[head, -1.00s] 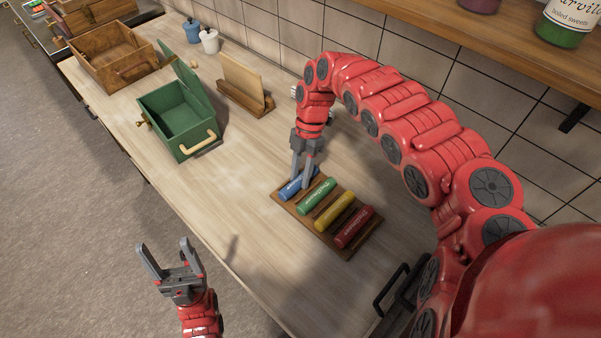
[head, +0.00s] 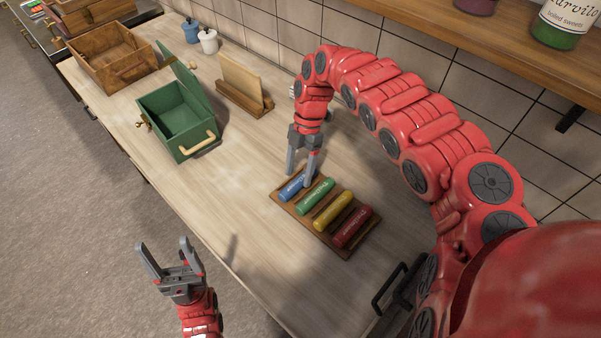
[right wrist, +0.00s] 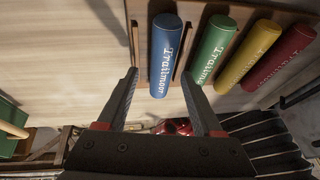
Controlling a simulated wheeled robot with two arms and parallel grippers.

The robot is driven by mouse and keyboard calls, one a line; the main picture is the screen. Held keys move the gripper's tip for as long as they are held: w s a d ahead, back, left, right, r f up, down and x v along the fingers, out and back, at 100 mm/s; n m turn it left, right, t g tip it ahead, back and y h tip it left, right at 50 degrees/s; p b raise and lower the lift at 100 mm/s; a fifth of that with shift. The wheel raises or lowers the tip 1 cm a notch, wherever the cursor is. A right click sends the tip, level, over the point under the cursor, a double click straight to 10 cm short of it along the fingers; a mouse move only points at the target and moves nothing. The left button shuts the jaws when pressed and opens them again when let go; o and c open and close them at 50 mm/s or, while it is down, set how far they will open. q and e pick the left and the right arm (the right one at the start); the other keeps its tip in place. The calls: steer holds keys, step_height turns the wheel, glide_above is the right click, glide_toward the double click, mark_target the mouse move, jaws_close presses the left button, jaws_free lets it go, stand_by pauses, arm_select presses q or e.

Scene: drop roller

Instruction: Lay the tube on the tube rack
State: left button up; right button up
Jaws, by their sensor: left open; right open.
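The wooden tube rack (head: 340,252) lies on the counter with blue, green, yellow and red tubes lying side by side on it. The blue tube (head: 293,186) is in the end place farthest left; it also shows in the right wrist view (right wrist: 165,55). The green tube (head: 315,197), yellow tube (head: 333,211) and red tube (head: 352,227) lie beside it. My right gripper (head: 299,178) is open, its fingers on either side of the blue tube's end and apart from it in the right wrist view. My left gripper (head: 165,250) is open and empty, out past the counter's front edge.
A green box (head: 176,125) with an open lid and a wooden stand (head: 243,88) with a board are up-left of the rack. A wooden crate (head: 115,62) and two small jars (head: 208,41) stand farther back. The counter left of the rack is clear.

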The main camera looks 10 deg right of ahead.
steer(key=b+v, duration=0.2)
steer(key=v, duration=0.5)
steer(key=shift+b, duration=0.35)
steer(key=shift+s, duration=0.1)
